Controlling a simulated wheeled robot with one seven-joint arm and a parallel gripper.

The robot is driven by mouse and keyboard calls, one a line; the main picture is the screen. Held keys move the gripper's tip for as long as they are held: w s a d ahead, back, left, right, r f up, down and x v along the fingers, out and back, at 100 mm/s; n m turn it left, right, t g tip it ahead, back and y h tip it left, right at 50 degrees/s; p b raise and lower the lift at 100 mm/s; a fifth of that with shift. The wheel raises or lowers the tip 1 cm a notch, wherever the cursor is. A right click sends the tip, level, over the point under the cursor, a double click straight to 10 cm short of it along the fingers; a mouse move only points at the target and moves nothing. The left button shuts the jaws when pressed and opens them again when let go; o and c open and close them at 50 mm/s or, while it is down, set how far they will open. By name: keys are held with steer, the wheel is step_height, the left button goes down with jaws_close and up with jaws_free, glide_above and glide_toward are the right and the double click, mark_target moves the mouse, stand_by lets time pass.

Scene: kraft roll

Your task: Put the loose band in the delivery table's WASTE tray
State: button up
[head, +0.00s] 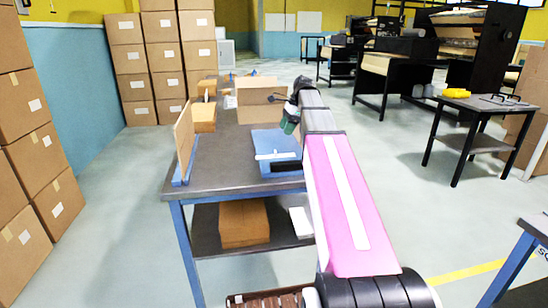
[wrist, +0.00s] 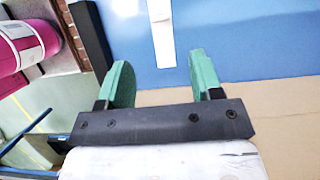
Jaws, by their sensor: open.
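My gripper (head: 290,123) hangs at the end of my arm over the delivery table (head: 225,170), above or beside a blue tray-like piece (head: 264,140). In the wrist view my gripper (wrist: 160,60) has its two green fingers apart with nothing between them. Beyond them is a blue surface (wrist: 255,40) with a white strip (wrist: 162,30) on it. I cannot tell whether this strip is a label or the loose band. A black block (wrist: 90,35) lies left of it. No WASTE lettering is readable, and no band is clearly identifiable.
An open carton (head: 260,95) stands behind the blue piece. An upright brown board (head: 184,140) in a blue base stands at the table's left edge. A carton (head: 243,222) sits on the lower shelf. Stacked boxes (head: 150,60) line the left.

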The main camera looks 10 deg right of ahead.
mark_target(275, 154)
steer(key=x, duration=1)
steer(key=shift+a+f, duration=0.25)
steer(key=shift+f, duration=0.1)
steer(key=c, duration=1.1)
steer(key=shift+o, duration=0.2)
steer(key=shift+r, duration=0.15)
